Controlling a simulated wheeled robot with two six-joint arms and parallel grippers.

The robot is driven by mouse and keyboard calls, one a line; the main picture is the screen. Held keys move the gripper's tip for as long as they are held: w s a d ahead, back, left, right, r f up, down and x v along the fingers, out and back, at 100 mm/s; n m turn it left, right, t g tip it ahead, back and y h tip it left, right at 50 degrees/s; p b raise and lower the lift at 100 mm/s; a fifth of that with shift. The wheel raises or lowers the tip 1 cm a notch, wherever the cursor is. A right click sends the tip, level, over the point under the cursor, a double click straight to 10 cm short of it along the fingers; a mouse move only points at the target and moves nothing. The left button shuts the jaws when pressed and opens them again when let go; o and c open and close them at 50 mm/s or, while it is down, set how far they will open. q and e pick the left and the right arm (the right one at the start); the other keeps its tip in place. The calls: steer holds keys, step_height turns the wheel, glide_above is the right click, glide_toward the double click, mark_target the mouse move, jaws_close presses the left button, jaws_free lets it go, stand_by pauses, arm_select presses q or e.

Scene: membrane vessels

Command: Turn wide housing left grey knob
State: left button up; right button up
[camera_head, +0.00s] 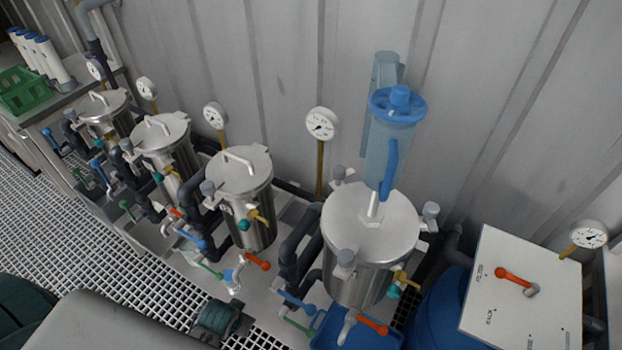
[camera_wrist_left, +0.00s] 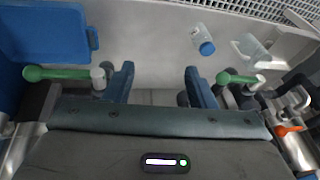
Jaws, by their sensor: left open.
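The wide housing (camera_head: 372,240) is the large steel vessel right of centre in the head view. A blue filter housing covers part of the lid's back. My left gripper (camera_wrist_left: 157,76) is open in the left wrist view, with two blue fingers apart and nothing between them. It points down at a pale surface beside green-handled valves (camera_wrist_left: 60,73). No knob of the wide housing shows clearly there. My right gripper is not in view.
Narrower steel vessels (camera_head: 240,172) with gauges stand in a row to the left. A white panel with a red-handled valve (camera_head: 515,281) is at the right. A blue tray (camera_wrist_left: 45,35) and a blue-capped bottle (camera_wrist_left: 203,40) lie near my left gripper.

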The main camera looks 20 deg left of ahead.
mark_target(334, 175)
arm_select(q)
steer(key=w+a+r+m+t+y, duration=0.15)
steer(key=w+r+m+t, duration=0.35)
steer(key=r, duration=0.6)
steer(key=w+a+r+m+t+y, duration=0.15)
steer(key=w+r+m+t, duration=0.35)
steer(key=r, duration=0.6)
steer(key=w+r+m+t+y, duration=0.2)
steer(key=w+r+m+t, duration=0.15)
steer(key=w+r, duration=0.55)
steer(key=w+d+m+h+p, duration=0.1)
steer(key=w+d+m+h, duration=0.3)
steer(key=m, duration=0.5)
steer(key=w+d+f+m+g+h+p, duration=0.1)
steer(key=w+d+m+h, duration=0.4)
steer(key=d+m, duration=0.4)
steer(key=w+d+m+h+p, duration=0.1)
steer(key=w+d+m+h, duration=0.3)
steer(key=m, duration=0.5)
steer(key=shift+w+d+f+g+h, duration=0.15)
steer(key=shift+d+f+h, duration=0.05)
steer(key=shift+d+h, duration=0.45)
steer(key=shift+w+d+f+g+h, duration=0.1)
steer(key=shift+w+d+f+h, duration=0.05)
steer(key=shift+d+h, duration=0.5)
steer(key=shift+d, duration=0.1)
steer(key=shift+c, duration=0.4)
